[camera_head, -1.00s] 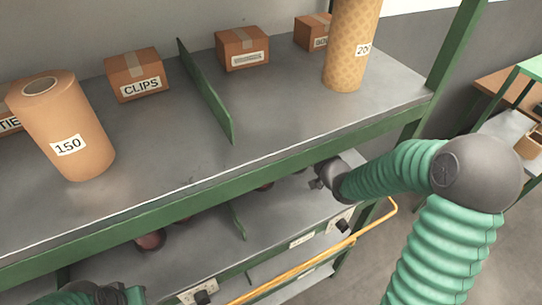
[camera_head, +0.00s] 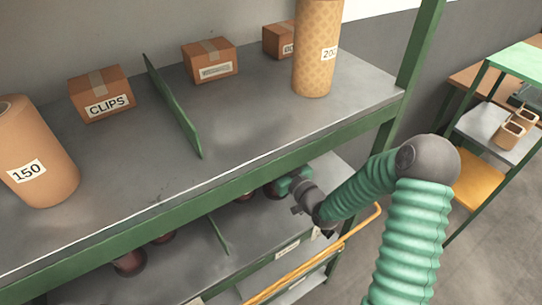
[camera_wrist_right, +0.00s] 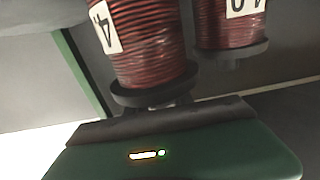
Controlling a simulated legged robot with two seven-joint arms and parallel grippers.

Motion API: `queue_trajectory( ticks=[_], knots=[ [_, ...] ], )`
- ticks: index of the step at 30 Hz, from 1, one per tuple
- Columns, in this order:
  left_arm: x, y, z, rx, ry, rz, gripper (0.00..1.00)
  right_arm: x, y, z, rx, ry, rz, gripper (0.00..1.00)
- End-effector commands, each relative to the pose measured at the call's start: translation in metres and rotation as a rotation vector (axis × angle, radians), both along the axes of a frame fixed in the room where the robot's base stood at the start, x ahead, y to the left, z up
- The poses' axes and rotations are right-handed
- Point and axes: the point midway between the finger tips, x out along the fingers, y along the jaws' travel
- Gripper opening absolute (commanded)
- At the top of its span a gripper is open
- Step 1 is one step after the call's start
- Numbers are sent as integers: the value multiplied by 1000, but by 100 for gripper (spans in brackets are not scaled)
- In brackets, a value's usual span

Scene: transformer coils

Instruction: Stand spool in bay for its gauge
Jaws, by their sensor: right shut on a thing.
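My right gripper (camera_head: 276,190) reaches under the upper shelf into the lower level, to the right of a low green divider (camera_head: 219,236). In the right wrist view my right gripper (camera_wrist_right: 165,103) is shut on a spool of red-brown wire (camera_wrist_right: 148,45) by its dark end flange. This spool has a white label, upside down, partly cut off, reading about "4". A second wire spool (camera_wrist_right: 230,24) with a white label and dark flange is just behind to the right. Whether the held spool touches the shelf is unclear. My left gripper is out of view.
More dark red spools (camera_head: 130,262) sit on the lower level left of the divider. The upper shelf edge (camera_head: 200,182) overhangs my right arm. A yellow rail (camera_head: 330,255) runs along the front. Above are rolls marked 150 (camera_head: 38,150) and 200 (camera_head: 315,50) and a CLIPS box (camera_head: 100,95).

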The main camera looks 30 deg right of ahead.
Motion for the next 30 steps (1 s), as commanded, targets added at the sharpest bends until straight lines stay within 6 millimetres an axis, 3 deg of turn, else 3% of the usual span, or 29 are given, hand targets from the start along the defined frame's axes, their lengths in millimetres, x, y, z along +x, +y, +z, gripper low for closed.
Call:
queue_trajectory(
  ticks=[1, 2, 6, 17, 24, 30],
  knots=[
    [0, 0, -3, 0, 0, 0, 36, 1, 0, -3, -1, -1, 0, 0],
    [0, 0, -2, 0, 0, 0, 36, 1, 1, -3, 0, 1, 0, 30],
    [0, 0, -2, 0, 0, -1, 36, 1, 1, -2, 0, 2, 1, 49],
    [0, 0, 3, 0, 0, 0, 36, -1, 1, 2, 0, 1, 0, 50],
    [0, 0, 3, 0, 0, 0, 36, -48, -3, 1, 1, 4, -1, 50],
    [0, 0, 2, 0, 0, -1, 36, -73, -5, 0, 1, 1, 0, 50]
  ],
)
